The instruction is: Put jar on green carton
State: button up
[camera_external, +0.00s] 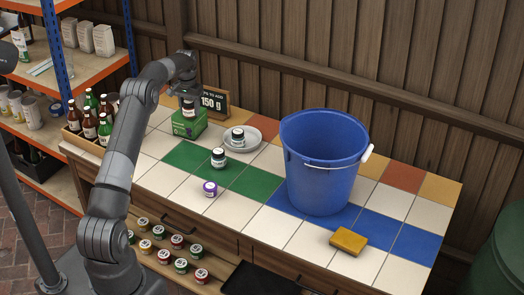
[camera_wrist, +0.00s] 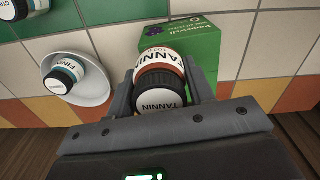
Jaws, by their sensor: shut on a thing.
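My gripper (camera_external: 188,98) is shut on a jar with a black lid and a white and red-brown label reading "TANNIN". The jar (camera_wrist: 160,84) sits between the two fingers in the wrist view. In the external view the jar (camera_external: 189,108) is upright directly over the green carton (camera_external: 187,126), at the back left of the tiled counter. I cannot tell whether its base touches the carton's top. The carton (camera_wrist: 196,50) also shows beside and behind the jar in the wrist view, partly hidden by the jar and a finger.
A white dish (camera_external: 254,144) holding another jar (camera_external: 238,137) is right of the carton. A white-labelled jar (camera_external: 218,157) and a purple jar (camera_external: 210,188) stand in front. A sign (camera_external: 214,102) is behind. A bottle crate (camera_external: 85,138) is left; a blue bucket (camera_external: 322,165) is right.

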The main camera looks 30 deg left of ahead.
jog(key=shift+f, duration=0.4)
jog(key=shift+f, duration=0.15)
jog(key=o, duration=1.1)
jog(key=shift+c, duration=0.2)
